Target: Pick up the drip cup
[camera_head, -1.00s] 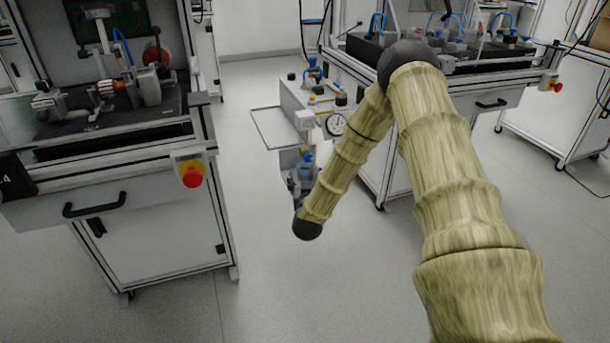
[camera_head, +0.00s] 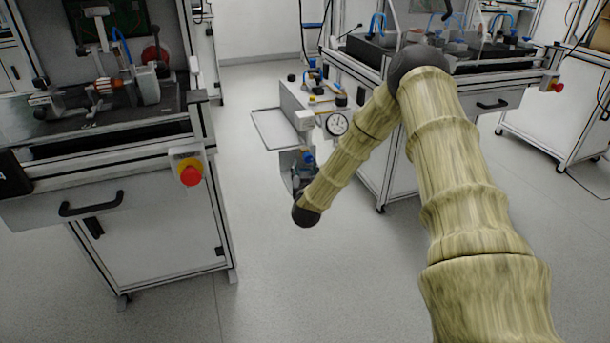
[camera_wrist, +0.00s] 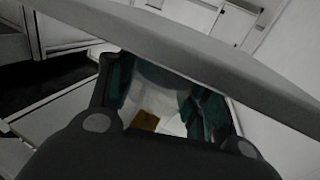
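In the head view my gripper (camera_head: 304,172) is mostly hidden behind the end of my arm, low in front of the small white bench with the gauge. In the wrist view my gripper (camera_wrist: 165,95) has its two teal-padded fingers apart. A pale, rounded, blurred shape (camera_wrist: 163,78) shows between them, with a small orange-brown patch below it. I cannot tell whether this shape is the drip cup or whether the fingers touch it. No drip cup can be made out for sure in the head view.
The small white bench (camera_head: 298,98) carries a round gauge (camera_head: 337,124) and has a flat grey tray (camera_head: 279,128) at its left. A workstation (camera_head: 150,225) with a red stop button (camera_head: 190,175) stands at left. Another workstation (camera_head: 500,80) stands behind my arm. The floor between is clear.

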